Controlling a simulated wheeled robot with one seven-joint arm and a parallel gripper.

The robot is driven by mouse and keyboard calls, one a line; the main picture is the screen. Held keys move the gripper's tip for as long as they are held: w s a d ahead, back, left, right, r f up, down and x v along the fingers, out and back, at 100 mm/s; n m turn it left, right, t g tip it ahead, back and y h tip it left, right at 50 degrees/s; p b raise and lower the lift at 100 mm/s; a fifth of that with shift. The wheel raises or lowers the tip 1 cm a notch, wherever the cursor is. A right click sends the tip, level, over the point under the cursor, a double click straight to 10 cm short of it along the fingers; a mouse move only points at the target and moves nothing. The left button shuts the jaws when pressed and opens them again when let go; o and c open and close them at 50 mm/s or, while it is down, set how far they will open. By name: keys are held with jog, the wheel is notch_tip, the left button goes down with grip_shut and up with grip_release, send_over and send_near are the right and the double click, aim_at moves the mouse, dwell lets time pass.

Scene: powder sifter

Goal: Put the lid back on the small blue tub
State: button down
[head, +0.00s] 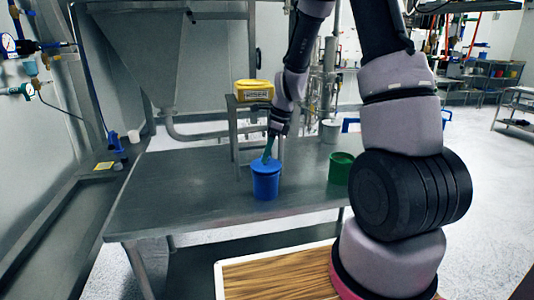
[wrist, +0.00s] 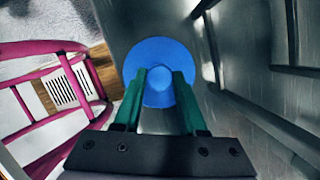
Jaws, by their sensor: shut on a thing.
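The small blue tub (head: 266,186) stands upright on the metal table. The blue lid (head: 266,164) is at the tub's mouth and looks about level; I cannot tell whether it is fully seated. My gripper (head: 268,151) points down from above with its green fingers shut on the lid's knob. In the wrist view, the round lid (wrist: 157,53) lies under my gripper (wrist: 159,74), with the knob (wrist: 158,82) between the fingertips. The lid hides the tub's inside in that view.
A green tub (head: 341,170) stands to the right on the metal table (head: 185,205). A yellow container (head: 254,91) sits on a raised metal stand (head: 236,128) behind. A pale grey cup (head: 329,131) is at the back. The table's left part is clear.

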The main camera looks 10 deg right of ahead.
jog(key=shift+f, duration=0.15)
dwell(0.5)
grip_release()
dwell(0.4)
jog(key=shift+r, duration=3.55)
grip_shut()
